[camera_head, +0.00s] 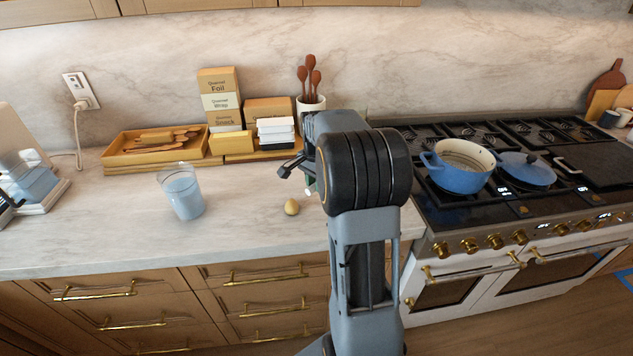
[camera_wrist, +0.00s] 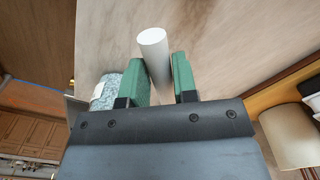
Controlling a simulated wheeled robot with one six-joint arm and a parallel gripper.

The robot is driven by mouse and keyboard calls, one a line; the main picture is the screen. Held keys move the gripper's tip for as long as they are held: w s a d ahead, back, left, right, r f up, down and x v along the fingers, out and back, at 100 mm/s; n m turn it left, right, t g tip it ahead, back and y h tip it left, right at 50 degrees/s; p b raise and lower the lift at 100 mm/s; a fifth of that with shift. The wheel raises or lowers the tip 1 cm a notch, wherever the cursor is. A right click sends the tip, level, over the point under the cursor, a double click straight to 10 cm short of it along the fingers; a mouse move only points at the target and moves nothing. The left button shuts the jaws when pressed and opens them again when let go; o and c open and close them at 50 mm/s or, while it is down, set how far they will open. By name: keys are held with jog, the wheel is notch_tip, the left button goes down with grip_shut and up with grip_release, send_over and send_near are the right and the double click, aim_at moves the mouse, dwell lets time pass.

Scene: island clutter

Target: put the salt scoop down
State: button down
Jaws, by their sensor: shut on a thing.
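The salt scoop (camera_wrist: 153,46) shows in the wrist view as a plain white cylinder end between my gripper's green finger pads (camera_wrist: 160,80). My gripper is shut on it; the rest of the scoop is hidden. In the head view my gripper (camera_head: 312,183) is mostly behind my dark wrist, with only a bit of green showing. A small white bit of the scoop (camera_head: 308,190) shows there, over the marble counter (camera_head: 245,220). I cannot tell whether it touches the counter.
A small yellow egg-shaped thing (camera_head: 291,207) lies just left of my arm. A glass (camera_head: 181,191) stands farther left. Boxes, a wooden tray (camera_head: 122,154) and a utensil crock (camera_head: 312,104) line the back. The stove with a blue pot (camera_head: 460,178) is right. The counter's front middle is clear.

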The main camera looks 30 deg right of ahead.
aim_at(317, 211)
jog(key=shift+f+b, duration=2.35)
jog(key=shift+f, duration=1.4)
jog(key=shift+f, duration=0.75)
jog(key=c, duration=0.8)
grip_release()
jog(key=shift+r, duration=0.1)
notch_tip(317, 211, up, 14)
jog(key=shift+f, duration=0.15)
